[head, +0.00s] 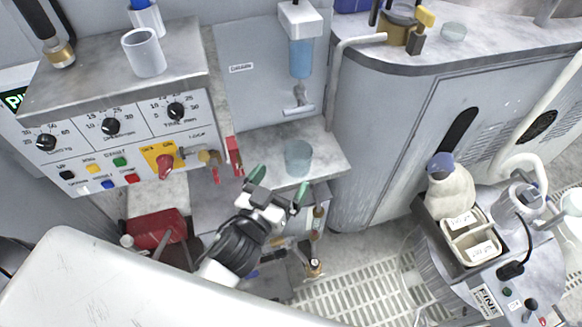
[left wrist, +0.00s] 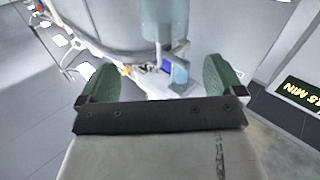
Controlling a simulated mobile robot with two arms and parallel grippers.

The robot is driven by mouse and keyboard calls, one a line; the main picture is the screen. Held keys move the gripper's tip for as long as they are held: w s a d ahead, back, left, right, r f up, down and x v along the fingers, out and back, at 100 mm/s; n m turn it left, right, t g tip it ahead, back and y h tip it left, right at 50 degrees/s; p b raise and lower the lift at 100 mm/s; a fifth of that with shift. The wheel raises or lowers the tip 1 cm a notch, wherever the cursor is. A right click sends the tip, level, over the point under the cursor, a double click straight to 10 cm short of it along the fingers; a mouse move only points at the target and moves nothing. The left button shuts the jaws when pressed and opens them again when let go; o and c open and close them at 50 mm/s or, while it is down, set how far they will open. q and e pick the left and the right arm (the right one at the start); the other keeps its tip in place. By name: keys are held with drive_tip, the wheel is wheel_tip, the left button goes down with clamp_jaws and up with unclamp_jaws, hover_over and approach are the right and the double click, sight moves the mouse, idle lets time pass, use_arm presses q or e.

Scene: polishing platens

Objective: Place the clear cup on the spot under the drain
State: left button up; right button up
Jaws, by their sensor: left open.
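The clear cup (head: 299,158) stands upright on a small grey shelf (head: 328,163) in the head view. A drain tap (head: 298,104) sticks out of the wall panel above it, under a filter with a blue bowl (head: 301,58). My left gripper (head: 279,184) is open and empty, its green fingertips apart, just in front of the cup and slightly left. In the left wrist view the open fingers (left wrist: 159,82) frame a pale translucent cylinder at the top; I cannot tell if it is the cup. My right gripper is not in view.
A control box (head: 115,115) with knobs stands left of the shelf, with a white cup (head: 144,52) on top. A rounded grey cabinet (head: 385,130) stands to the right. A cart with a tray (head: 432,222) and a bottle (head: 450,190) is at the lower right.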

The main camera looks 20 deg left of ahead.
use_arm(q)
approach(304, 144)
drive_tip(key=shift+w+d+r, duration=0.4)
drive_tip(key=shift+w+d, duration=0.05)
drive_tip(key=shift+w, duration=0.3)
drive_tip(key=shift+w+d+f, duration=0.1)
drive_tip(key=shift+w+f, duration=0.05)
drive_tip(key=shift+w, duration=0.85)
drive_tip(key=shift+w+d+f, duration=0.1)
drive_tip(key=shift+w+f, duration=0.05)
drive_tip(key=shift+w, duration=0.85)
drive_tip(key=shift+w+d+f, duration=0.1)
drive_tip(key=shift+w+f, duration=0.1)
drive_tip(key=shift+w, duration=0.8)
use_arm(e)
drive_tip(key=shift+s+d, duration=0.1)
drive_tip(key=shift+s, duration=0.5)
use_arm(q)
drive_tip(key=shift+c, duration=0.4)
drive_tip(key=c, duration=1)
drive_tip(key=shift+r, duration=0.1)
